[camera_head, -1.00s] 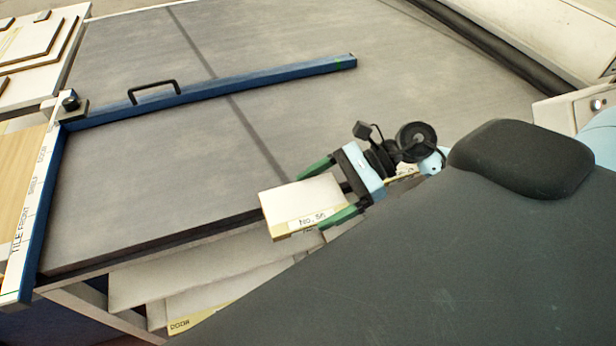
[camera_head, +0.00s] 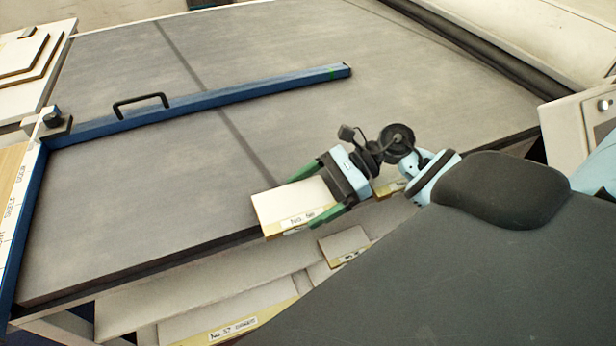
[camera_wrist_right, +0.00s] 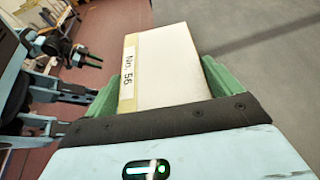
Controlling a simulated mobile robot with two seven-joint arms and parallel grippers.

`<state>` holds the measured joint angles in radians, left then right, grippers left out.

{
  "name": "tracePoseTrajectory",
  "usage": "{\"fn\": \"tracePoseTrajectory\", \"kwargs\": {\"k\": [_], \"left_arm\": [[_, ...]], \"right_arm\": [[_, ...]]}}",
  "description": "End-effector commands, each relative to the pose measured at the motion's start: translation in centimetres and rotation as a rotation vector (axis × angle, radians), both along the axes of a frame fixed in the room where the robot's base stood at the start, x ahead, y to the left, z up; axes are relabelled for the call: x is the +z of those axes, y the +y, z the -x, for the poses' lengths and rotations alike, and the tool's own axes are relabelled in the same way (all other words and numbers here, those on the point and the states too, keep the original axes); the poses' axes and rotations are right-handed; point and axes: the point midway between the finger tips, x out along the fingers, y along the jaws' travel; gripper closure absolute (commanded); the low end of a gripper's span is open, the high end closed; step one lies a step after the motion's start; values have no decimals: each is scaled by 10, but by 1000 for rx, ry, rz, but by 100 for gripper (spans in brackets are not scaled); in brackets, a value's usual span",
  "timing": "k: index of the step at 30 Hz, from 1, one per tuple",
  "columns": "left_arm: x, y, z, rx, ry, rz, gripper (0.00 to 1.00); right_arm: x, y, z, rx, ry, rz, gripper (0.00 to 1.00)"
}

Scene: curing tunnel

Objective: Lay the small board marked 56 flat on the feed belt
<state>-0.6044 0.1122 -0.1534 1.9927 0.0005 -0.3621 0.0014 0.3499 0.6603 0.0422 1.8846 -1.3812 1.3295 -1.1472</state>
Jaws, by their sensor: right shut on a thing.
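The small board marked No. 56 (camera_head: 292,203) is a cream slab with a yellow labelled edge. My right gripper (camera_head: 318,192) is shut on it, with green fingers on two opposite sides; the board also shows in the right wrist view (camera_wrist_right: 165,65). The board is over the near edge of the grey feed belt (camera_head: 130,190), roughly level. I cannot tell whether it touches the belt. My left gripper (camera_wrist_right: 90,58) seems to show small at the upper left of the right wrist view, away from the board; its opening is unclear.
A blue bar (camera_head: 220,98) with a black handle lies across the belt. Stacked boards (camera_head: 30,60) stand at the far left. Below the belt's near edge are more labelled boards (camera_head: 235,320). A dark roller (camera_head: 470,50) runs along the far right. The belt beyond the bar is clear.

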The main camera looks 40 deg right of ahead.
Motion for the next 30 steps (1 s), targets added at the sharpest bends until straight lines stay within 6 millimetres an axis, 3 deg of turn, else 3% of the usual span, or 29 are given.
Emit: {"fn": "tracePoseTrajectory", "kwargs": {"k": [13, 14, 16, 25, 30], "left_arm": [[-2, 0, -1, -1, -1, 1, 62], [-2, 0, -1, -1, -2, 1, 62], [-1, 0, -2, 0, -3, 1, 62], [2, 0, -4, 0, -8, 1, 62], [-3, 0, 0, -1, 3, 0, 62]], "right_arm": [[-5, 0, 0, -1, -1, 0, 34], [-5, 0, 0, -1, -2, 0, 7], [-4, 0, 0, -1, -3, 1, 0], [1, 0, 0, -1, -6, -1, 0], [6, -21, 5, -3, 0, 3, 0]]}}
